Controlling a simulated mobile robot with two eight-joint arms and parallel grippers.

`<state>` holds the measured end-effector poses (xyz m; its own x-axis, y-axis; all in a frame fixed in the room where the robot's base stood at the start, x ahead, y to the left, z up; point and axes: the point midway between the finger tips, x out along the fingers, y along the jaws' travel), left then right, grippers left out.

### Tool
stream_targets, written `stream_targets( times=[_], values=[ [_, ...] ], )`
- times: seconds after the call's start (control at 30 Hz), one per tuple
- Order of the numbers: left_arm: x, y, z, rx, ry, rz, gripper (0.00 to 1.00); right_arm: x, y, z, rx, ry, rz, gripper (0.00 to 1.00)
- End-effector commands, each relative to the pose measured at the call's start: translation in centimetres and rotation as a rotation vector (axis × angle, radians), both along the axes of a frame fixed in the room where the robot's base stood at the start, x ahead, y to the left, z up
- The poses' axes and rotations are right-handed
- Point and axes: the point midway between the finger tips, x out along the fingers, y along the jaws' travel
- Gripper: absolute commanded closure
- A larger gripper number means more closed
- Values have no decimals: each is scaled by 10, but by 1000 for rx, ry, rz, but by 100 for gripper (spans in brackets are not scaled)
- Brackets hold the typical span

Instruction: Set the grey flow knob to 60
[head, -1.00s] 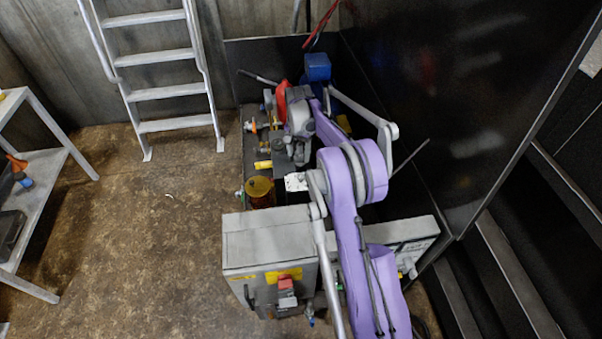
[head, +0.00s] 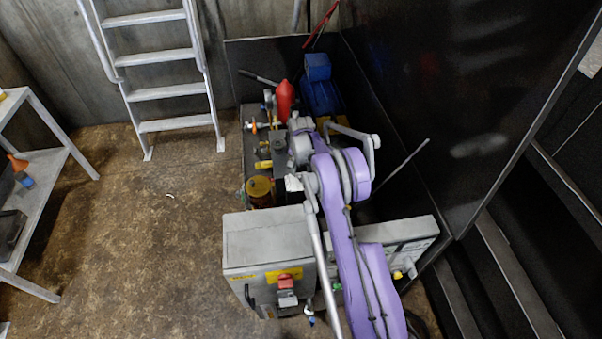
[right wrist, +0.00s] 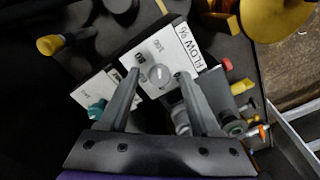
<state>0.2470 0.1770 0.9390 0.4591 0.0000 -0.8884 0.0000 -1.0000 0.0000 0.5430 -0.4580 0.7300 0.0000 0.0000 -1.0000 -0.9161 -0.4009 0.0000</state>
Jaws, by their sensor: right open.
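The grey flow knob (right wrist: 158,75) is a small round knob on a white plate (right wrist: 184,59) marked "FLOW %" in the right wrist view. My right gripper (right wrist: 159,73) is open, with one finger on each side of the knob in the picture. I cannot tell whether the fingers touch it or are still above it. The knob's exact setting is too small to read. In the head view, my right arm covers the knob, and only a bit of white plate (head: 293,183) shows beside it. My left gripper is not in view.
A teal knob (right wrist: 97,109) on another white plate is close by. A yellow-ended lever (right wrist: 50,45) and a yellow round part (right wrist: 275,15) flank the plate. In the head view, a grey control box (head: 268,240) stands in front and a dark wall (head: 430,90) rises at right.

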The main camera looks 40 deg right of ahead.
Motion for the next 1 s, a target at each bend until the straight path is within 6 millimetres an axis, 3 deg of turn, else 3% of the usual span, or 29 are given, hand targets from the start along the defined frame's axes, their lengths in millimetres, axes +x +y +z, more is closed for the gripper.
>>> stream_targets(
  times=[0.2,0.5,0.57,1.0],
  values=[
    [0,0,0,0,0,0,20,0,0,0,0,0,0,38],
    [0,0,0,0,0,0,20,0,0,0,0,0,0,92],
    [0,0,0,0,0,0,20,0,0,0,0,0,0,100],
    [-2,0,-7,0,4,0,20,0,0,-1,0,0,50,100]
  ],
)
